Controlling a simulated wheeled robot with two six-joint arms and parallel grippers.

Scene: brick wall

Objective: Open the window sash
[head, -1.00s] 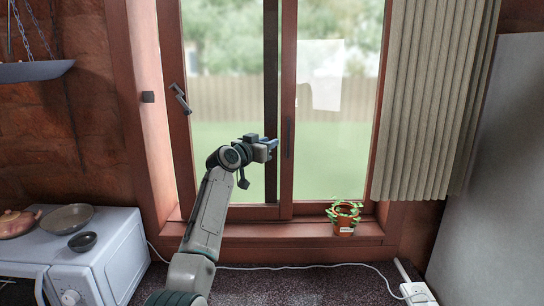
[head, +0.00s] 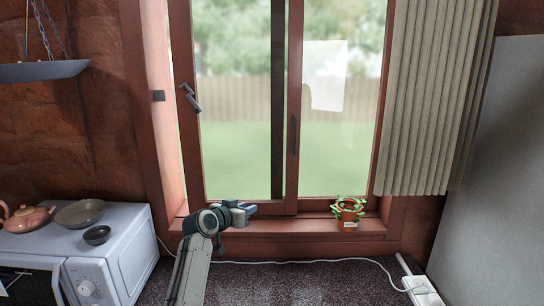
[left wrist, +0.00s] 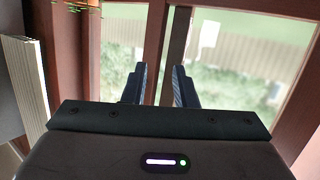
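The window has a red-brown frame with a left pane (head: 235,150) and a right pane (head: 335,160). A dark lever handle (head: 190,97) sits on the left stile, tilted. A slim dark upright pull (head: 294,135) is on the middle stile. I cannot tell whether the sash is slightly ajar. My left gripper (head: 248,208) is in front of the window's bottom rail, below and left of the upright pull. In the left wrist view its two fingers (left wrist: 158,85) are apart with nothing between them, pointing at the window. My right gripper is not in view.
A potted plant (head: 348,213) stands on the sill (head: 285,229) at right. A curtain (head: 435,100) hangs at the right. A white oven (head: 120,245) with a bowl (head: 97,235), a pan (head: 80,213) and a teapot (head: 28,217) is at left. A white cable (head: 300,262) crosses the counter.

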